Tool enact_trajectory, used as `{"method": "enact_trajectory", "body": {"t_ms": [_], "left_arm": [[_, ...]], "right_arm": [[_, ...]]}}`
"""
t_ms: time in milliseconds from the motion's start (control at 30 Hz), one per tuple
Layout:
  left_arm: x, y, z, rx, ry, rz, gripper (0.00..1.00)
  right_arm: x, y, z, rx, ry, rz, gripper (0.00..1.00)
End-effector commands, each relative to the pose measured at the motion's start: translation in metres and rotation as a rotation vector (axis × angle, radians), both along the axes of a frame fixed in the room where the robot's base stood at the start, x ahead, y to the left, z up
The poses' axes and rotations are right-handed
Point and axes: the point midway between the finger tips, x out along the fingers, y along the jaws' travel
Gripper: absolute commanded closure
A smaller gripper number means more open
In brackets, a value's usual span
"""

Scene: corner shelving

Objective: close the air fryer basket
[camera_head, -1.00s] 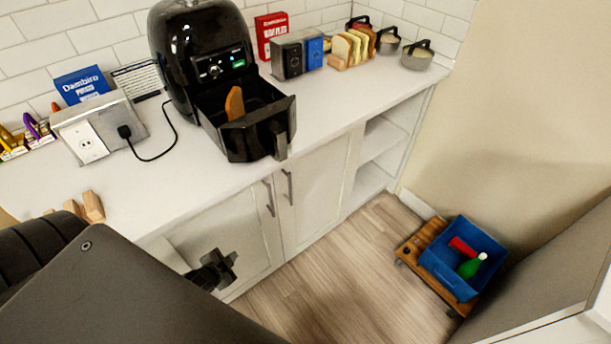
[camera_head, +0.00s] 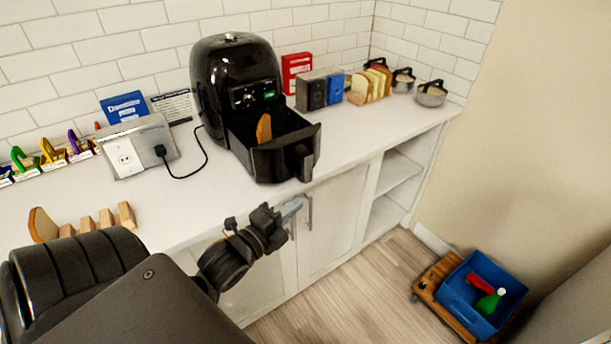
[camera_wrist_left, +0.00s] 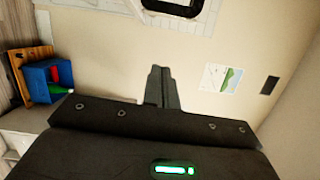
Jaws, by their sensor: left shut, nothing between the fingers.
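The black air fryer (camera_head: 235,82) stands on the white counter against the tiled wall. Its basket (camera_head: 272,160) is pulled out toward me, with the handle (camera_head: 301,162) at its front right. A brown slice, perhaps bread (camera_head: 264,128), stands in the basket. My left gripper (camera_head: 291,208) is shut and empty, in front of the counter's edge, below and apart from the basket handle. In the left wrist view its closed fingers (camera_wrist_left: 161,88) point toward a beige wall, and no fryer shows there. My right gripper is not in view.
An outlet box (camera_head: 138,147) with a cord sits left of the fryer. Wooden blocks (camera_head: 106,217) lie at the counter's front left. Small boxes (camera_head: 318,90), bread (camera_head: 372,84) and pots (camera_head: 431,94) stand to the right. A blue bin (camera_head: 484,294) on a wooden dolly is on the floor.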

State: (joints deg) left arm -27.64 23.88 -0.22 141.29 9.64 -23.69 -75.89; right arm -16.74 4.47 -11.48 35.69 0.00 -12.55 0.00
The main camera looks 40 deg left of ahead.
Motion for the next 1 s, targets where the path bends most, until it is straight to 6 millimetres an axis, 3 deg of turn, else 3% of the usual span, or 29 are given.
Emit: {"method": "enact_trajectory", "body": {"t_ms": [433,700,1000], "left_arm": [[0.09,-0.004,0.005,-0.002,-0.001,0.0,1.0],[0.097,0.027,0.004,0.001,0.002,-0.003,1.0],[0.098,0.034,0.003,-0.001,0.0,-0.002,1.0]], "right_arm": [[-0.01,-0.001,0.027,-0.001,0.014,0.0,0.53],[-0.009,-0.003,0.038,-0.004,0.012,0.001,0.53],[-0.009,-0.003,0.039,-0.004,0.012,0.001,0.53]]}}
